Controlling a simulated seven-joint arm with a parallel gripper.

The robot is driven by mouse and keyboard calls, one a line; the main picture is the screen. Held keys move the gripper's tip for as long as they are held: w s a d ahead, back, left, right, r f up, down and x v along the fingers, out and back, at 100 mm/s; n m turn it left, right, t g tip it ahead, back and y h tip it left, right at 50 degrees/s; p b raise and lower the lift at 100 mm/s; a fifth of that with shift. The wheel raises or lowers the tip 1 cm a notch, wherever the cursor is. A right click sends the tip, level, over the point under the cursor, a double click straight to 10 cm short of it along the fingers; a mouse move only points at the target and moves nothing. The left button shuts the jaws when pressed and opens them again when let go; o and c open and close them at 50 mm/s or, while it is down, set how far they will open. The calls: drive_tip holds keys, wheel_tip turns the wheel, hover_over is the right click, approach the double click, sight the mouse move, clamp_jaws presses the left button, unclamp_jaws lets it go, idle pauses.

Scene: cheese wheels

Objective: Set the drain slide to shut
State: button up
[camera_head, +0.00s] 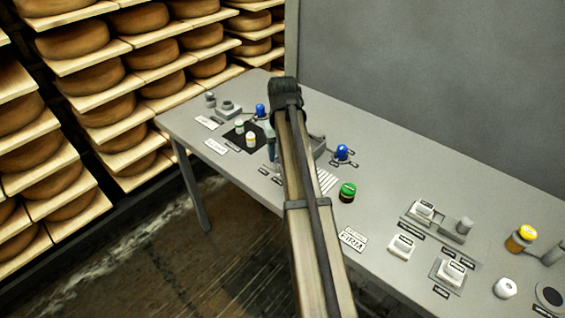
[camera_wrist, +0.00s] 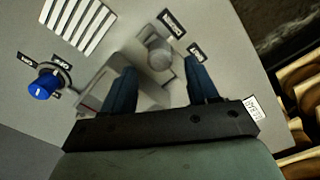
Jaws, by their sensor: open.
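Two small labels stand beside the knob, too blurred to read surely. My gripper (camera_wrist: 160,68) is open, with one blue finger on each side of the knob's near side. I cannot tell whether either finger touches the knob. In the head view my arm hides most of the slide, and only part of my gripper's blue finger (camera_head: 271,150) shows left of the arm.
A blue rotary knob (camera_wrist: 43,86) stands left of the slide in the wrist view, near a slotted grille (camera_wrist: 80,22). In the head view, a green button (camera_head: 348,191) and white switches (camera_head: 402,245) lie to the right on the grey table (camera_head: 385,185). Cheese shelves (camera_head: 110,85) stand left.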

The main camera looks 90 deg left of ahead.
drive_tip(key=shift+f, duration=2.3)
clamp_jaws()
